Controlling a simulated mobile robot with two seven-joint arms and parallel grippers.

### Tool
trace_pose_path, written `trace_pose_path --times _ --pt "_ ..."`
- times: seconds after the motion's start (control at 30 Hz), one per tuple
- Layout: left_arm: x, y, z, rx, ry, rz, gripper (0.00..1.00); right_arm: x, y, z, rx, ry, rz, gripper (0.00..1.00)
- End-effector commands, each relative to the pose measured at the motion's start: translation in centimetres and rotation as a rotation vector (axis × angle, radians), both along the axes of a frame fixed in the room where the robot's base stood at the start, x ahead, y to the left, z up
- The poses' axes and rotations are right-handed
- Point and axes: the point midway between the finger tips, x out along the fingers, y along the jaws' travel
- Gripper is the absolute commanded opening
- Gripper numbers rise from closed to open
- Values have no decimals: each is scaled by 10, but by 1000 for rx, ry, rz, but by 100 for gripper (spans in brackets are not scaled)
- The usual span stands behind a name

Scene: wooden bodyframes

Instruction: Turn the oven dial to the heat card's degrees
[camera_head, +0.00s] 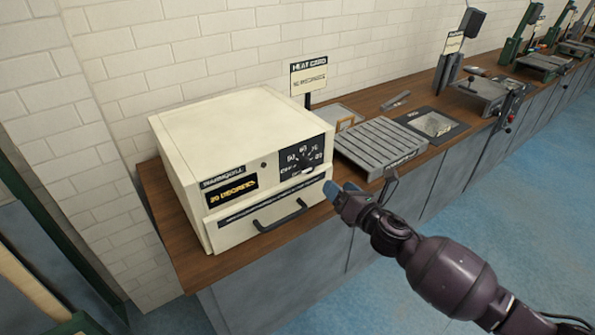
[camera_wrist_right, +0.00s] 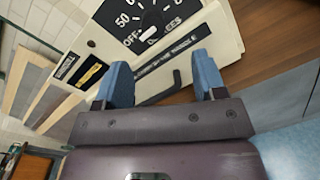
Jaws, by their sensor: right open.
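The cream oven (camera_head: 215,125) stands on the wooden bench with its door shut. Its black dial panel (camera_head: 305,155) carries several numbers and an OFF mark; a pale pointer shows on the dial in the wrist view (camera_wrist_right: 150,32). My left gripper is not in view.
The oven door has a dark handle (camera_head: 281,216) below the dial. A grey slatted rack (camera_head: 380,145) sits right of the oven, with a dark-framed tray (camera_head: 432,124) beyond it. Blue floor (camera_head: 450,225) in front of the bench is clear.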

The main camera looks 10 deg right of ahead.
Motion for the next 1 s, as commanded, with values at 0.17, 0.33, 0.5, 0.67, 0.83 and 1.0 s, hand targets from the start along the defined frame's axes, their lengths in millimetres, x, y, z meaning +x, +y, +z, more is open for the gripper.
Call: trace_pose_path --times 0.17,0.33,0.5,0.67,0.83,1.0 --pt "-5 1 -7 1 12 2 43 -1 2 -4 -316 -115 23 64" --pt "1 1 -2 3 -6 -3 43 -1 4 -3 -449 -165 32 64" --pt "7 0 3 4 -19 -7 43 5 5 -2 -477 -176 32 64" --pt "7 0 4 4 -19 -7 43 23 13 -1 -472 -176 32 64" --pt "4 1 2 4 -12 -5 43 51 23 -2 -472 -175 32 64" --pt "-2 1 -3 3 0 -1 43 76 32 -2 -470 -174 33 64"
